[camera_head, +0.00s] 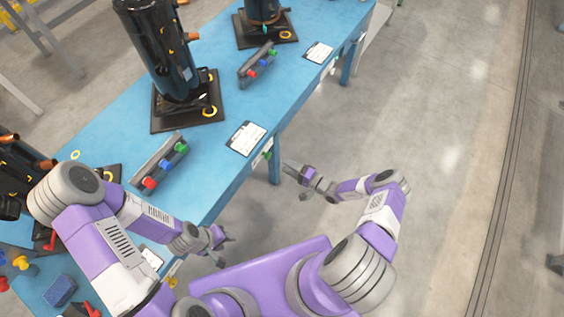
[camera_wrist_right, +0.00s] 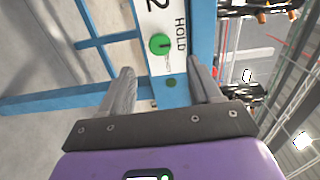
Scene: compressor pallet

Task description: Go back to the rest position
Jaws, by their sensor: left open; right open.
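My left gripper (camera_head: 221,247) hangs at the near edge of the blue table (camera_head: 215,150), close to the purple front of my body. It is open and I see nothing between its fingers. My right gripper (camera_head: 298,181) is out over the floor, to the right of the table edge, with its fingers apart and empty. In the right wrist view the two grey fingers (camera_wrist_right: 158,92) are spread, and the table's side with a green round button (camera_wrist_right: 160,44) and the word HOLD shows beyond them.
Black compressors (camera_head: 165,60) stand on dark base plates along the table. Trays with red, blue and green caps (camera_head: 166,161) and white cards (camera_head: 246,138) lie near the right edge. A blue block (camera_head: 60,291) lies at the lower left. The floor (camera_head: 420,120) at the right is clear.

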